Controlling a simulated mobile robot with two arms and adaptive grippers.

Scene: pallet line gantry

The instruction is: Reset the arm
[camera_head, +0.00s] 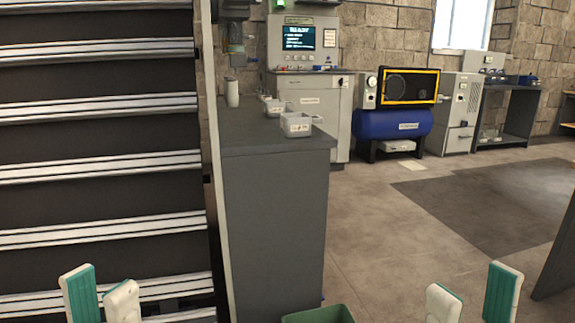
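My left gripper (101,291) is at the bottom left of the head view, in front of the slatted rack. Its two white fingers stand apart, with a teal pad showing on one, and nothing is between them. My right gripper (474,292) is at the bottom right, over the floor. Its fingers also stand apart and are empty. Only the finger ends of both grippers show; the rest is below the frame.
A dark rack (95,139) with pale metal rails fills the left. A grey counter (272,220) with small bins (296,124) stands beside it. A green bin (318,315) is at the bottom centre. A blue tank (392,124) stands behind. The floor (400,245) at centre right is clear.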

